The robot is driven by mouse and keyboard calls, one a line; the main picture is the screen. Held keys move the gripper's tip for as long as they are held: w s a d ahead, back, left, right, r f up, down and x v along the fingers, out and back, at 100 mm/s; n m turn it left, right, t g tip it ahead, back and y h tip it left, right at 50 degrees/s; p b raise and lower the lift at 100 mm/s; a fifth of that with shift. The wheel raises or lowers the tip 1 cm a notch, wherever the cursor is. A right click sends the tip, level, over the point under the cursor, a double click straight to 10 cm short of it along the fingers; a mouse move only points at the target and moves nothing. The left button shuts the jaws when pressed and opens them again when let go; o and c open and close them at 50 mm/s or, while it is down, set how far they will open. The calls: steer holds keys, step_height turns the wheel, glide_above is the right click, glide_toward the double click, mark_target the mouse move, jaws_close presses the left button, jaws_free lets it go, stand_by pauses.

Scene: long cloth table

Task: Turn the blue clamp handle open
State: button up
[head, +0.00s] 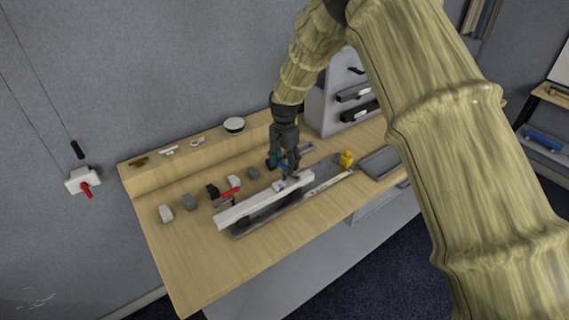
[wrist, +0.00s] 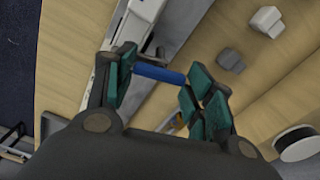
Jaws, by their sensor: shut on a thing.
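The blue clamp handle (wrist: 158,74) shows in the wrist view as a short bar lying across the gap between my finger pads. My gripper (wrist: 160,80) is shut on it, one green-padded finger at each end of the bar. In the head view my gripper (head: 284,166) points down at the far right part of a long white bar (head: 250,205) on the bench. The white bar also shows in the wrist view (wrist: 136,20). The fingers mostly hide the clamp in the head view, so its exact angle cannot be told.
A red-handled clamp (head: 229,194) stands left of my gripper by the white bar. Several grey and white blocks, one of them here (head: 166,213), lie on the wooden bench (head: 190,270). Drawers (head: 350,95) stand behind.

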mark_target(285, 165)
steer(key=n, duration=0.3)
steer(key=shift+n+b, duration=0.35)
steer(key=shift+n, duration=0.05)
steer(key=n, duration=0.3)
steer(key=shift+b, duration=0.3)
steer(key=n, duration=0.4)
steer(key=shift+w, duration=0.1)
steer(key=shift+n, duration=1.9)
steer(key=o, duration=1)
steer(key=shift+r, duration=0.1)
step_height(285, 165, up, 12)
